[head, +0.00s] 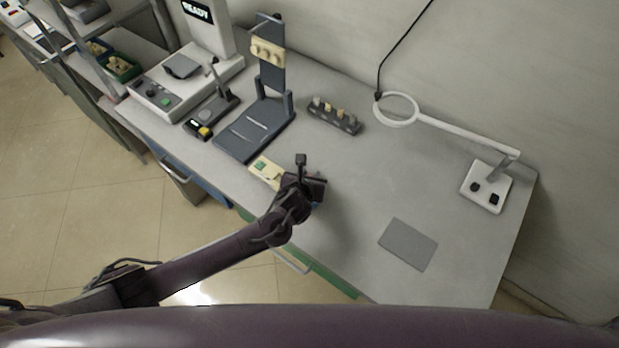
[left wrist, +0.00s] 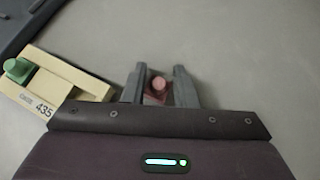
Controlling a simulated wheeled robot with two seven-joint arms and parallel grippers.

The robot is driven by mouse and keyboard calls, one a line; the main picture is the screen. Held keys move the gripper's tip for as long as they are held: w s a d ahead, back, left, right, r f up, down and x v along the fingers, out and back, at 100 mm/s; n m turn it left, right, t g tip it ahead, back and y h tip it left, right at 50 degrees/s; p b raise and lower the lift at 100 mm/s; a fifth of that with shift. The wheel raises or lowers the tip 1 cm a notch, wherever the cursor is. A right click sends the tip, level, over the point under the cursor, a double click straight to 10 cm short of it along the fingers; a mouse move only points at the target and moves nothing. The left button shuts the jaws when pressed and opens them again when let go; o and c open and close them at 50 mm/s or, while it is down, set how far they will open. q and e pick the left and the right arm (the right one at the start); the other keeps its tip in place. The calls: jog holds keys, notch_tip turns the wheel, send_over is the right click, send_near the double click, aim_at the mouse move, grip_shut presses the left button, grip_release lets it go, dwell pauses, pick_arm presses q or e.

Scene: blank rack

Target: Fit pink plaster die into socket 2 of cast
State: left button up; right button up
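The pink plaster die (left wrist: 157,91) shows in the left wrist view, between the two grey fingers of my left gripper (left wrist: 159,84). The fingers appear to press on its sides, with its rounded knob facing the camera. In the head view my left gripper (head: 317,186) is over the front part of the bench and hides the die. The cream cast (left wrist: 72,75), marked 435, lies just left of the gripper and has a green die (left wrist: 19,70) at its far left. It also shows in the head view (head: 266,173), partly hidden by my arm. Socket 2 cannot be made out.
A dark rack (head: 334,117) with several small pieces stands behind the gripper. A dark blue stand (head: 270,75) with a cream piece is behind the cast. A grey pad (head: 408,244) and a ring lamp (head: 397,110) are to the right. The bench between them is clear.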

pick_arm(q)
grip_shut()
notch_tip(320, 180, up, 20)
jog(key=b, duration=0.2)
jog(key=s+a+r+n+y+b, duration=0.1)
jog(key=s+a, duration=0.3)
jog(key=a, duration=0.5)
jog(key=s+a+r+n+y+b, duration=0.1)
jog(key=s+a+r, duration=0.2)
jog(key=a, duration=0.7)
jog(key=shift+s+r+n, duration=0.2)
jog(key=shift+s+n, duration=0.1)
jog(key=shift+s, duration=0.05)
